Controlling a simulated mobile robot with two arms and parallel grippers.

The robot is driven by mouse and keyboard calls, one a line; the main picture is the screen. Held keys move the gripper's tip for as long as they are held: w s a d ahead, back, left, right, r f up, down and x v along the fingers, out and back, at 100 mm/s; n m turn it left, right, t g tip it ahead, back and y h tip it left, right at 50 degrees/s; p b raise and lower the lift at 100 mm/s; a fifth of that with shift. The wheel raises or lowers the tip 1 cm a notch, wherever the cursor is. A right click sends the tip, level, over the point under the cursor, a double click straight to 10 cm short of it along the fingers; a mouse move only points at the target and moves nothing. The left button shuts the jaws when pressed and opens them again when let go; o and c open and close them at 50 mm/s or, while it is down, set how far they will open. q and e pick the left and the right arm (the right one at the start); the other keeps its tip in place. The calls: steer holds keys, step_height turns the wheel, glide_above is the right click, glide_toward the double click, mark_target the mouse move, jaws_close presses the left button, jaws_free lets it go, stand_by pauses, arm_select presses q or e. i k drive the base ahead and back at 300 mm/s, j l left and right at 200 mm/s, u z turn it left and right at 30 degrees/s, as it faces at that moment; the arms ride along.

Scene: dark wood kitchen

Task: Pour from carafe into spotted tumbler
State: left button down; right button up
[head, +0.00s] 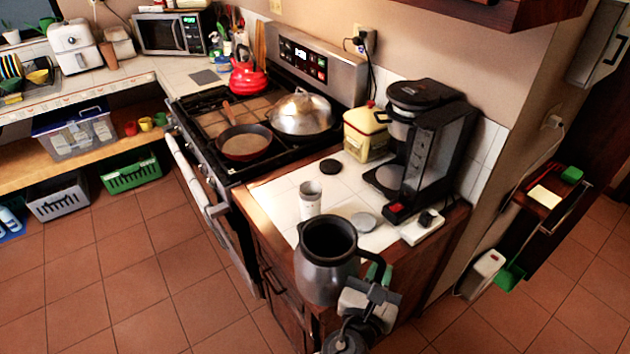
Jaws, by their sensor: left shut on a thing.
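The carafe (322,278) is a grey metallic jug with a dark rim and an open top. It is near the front edge of the white tiled counter and looks roughly upright. My left gripper (374,279) is shut on the carafe at its right side, where the handle is mostly hidden by the gripper. The tumbler (310,203), small, pale and open-topped, stands upright on the counter just behind the carafe. Its spots are too small to make out. The carafe's contents cannot be seen. My right gripper is not in view.
A black coffee maker (431,150) stands at the back right, with a white power strip (422,227) in front. A grey disc (363,222) and a black disc (330,166) lie near the tumbler. A cream canister (366,135) is behind. The stove (205,103) adjoins on the left.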

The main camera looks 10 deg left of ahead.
mark_target(310, 192)
steer(key=i+l, duration=0.1)
steer(key=i, duration=0.3)
steer(key=i+l, duration=0.15)
steer(key=i, duration=0.3)
